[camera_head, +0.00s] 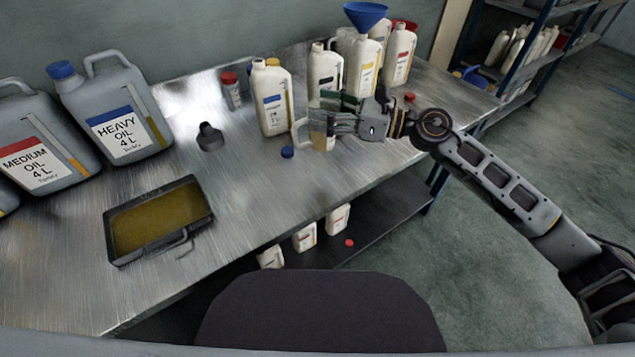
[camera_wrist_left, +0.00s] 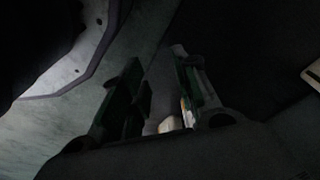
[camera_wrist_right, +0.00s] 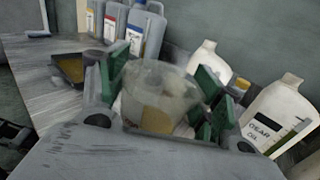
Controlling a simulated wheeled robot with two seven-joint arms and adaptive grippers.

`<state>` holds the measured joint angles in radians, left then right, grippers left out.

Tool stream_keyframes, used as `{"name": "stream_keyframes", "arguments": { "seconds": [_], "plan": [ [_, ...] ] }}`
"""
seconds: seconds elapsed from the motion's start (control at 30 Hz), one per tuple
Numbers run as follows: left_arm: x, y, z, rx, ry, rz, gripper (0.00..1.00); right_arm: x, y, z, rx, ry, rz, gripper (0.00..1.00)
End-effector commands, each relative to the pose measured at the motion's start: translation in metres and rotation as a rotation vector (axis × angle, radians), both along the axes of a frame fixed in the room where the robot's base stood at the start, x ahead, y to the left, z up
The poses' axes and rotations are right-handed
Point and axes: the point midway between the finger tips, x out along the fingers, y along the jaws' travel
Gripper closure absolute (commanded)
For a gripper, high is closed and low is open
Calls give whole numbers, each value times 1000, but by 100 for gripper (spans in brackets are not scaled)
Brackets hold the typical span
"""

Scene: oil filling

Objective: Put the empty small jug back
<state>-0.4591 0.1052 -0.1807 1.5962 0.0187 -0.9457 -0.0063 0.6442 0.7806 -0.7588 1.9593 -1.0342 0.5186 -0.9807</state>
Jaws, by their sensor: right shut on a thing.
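In the right wrist view the jug (camera_wrist_right: 157,85) sits upright between the green-padded fingers. I cannot tell whether its base touches the table. My left gripper (camera_wrist_left: 157,62) shows only in its dark wrist view, with its fingers apart and nothing seen held.
White oil bottles (camera_head: 273,100) stand behind the jug, one group with a blue funnel (camera_head: 366,14). A blue cap (camera_head: 287,152) lies in front. A drain pan (camera_head: 158,218) with yellow oil and large grey canisters (camera_head: 117,110) stand left. The table's middle is mostly clear.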

Motion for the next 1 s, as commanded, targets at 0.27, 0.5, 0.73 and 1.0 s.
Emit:
{"name": "stream_keyframes", "arguments": {
  "seconds": [0.27,0.5,0.73,1.0],
  "plan": [
    [3,-2,4,-3,-1,0,70,0,0,-3,1,0,-2,82],
    [3,-2,4,-3,-2,1,70,0,0,-3,1,0,-2,82],
    [4,-4,9,-5,1,-1,70,0,1,-14,2,3,-2,82],
    [8,-10,29,-12,10,-4,70,0,1,-49,2,3,-2,82]
  ]
}}
